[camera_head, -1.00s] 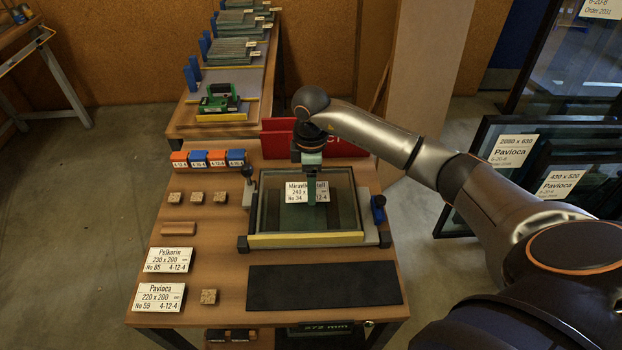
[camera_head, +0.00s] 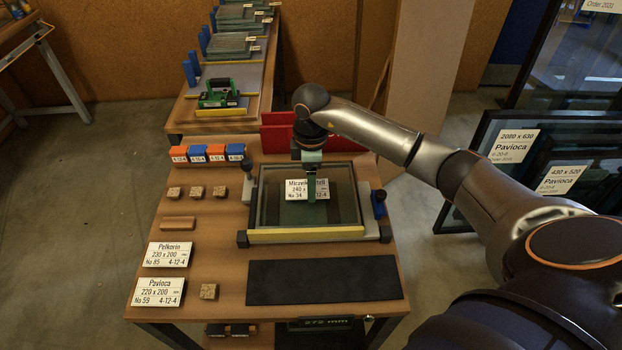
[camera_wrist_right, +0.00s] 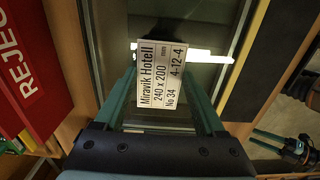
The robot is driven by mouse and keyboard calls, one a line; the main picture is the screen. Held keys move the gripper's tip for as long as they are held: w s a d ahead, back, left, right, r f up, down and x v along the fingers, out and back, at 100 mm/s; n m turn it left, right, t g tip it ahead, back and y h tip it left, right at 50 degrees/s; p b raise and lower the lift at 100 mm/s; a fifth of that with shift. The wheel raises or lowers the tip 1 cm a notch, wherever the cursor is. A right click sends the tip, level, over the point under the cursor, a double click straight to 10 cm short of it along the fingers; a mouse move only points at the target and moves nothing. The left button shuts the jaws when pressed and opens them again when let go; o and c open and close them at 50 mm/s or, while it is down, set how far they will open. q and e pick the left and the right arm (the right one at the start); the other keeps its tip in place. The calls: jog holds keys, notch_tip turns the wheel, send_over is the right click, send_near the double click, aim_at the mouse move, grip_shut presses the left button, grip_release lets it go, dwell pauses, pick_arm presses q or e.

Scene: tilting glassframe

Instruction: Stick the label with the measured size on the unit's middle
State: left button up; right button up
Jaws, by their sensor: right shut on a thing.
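The glass unit (camera_head: 346,195) lies in a shallow frame with a yellow front edge on the bench. My right gripper (camera_head: 312,196) reaches over it from the back and is shut on a white label (camera_head: 294,190). The label reads Miravik Hotell, 240 x 200, No 34, 4-12-4. It appears over about the middle of the glass; I cannot tell whether it touches. One green finger hides part of the label. In the right wrist view the label (camera_wrist_right: 165,75) shows between the green fingers. Two other labels, Pelkorin 230 x 200 (camera_head: 168,255) and Pavioca 220 x 200 (camera_head: 158,292), lie front left.
A black mat (camera_head: 322,281) lies in front of the frame. Red reject panels (camera_head: 278,137) stand behind it. Orange and blue blocks (camera_head: 208,153) and several cork pieces (camera_head: 197,192) are at the left. A display (camera_head: 320,323) reading 272 mm sits under the front edge.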

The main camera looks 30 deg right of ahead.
jog(key=shift+f, duration=0.45)
jog(key=o, duration=1.2)
jog(key=shift+o, duration=0.2)
